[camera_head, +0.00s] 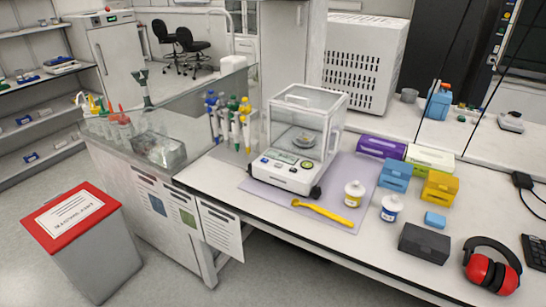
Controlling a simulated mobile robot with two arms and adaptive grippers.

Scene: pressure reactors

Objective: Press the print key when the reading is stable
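An analytical balance (296,142) with a glass draft shield stands on a pale purple mat (257,184) on the white bench. Its front panel (285,166) has a small display and several keys, one with a green-yellow mark. The print key cannot be told apart from the others, and the reading is too small to make out. A small round item (305,138) sits on the pan inside the shield. Neither of my grippers is in view.
A yellow spatula (321,213) and two small bottles (353,193) (391,208) are right of the balance. Pipettes (230,124) stand on its left. Boxes, a dark case (424,243) and red ear defenders (491,268) occupy the right. The bench's front strip is clear.

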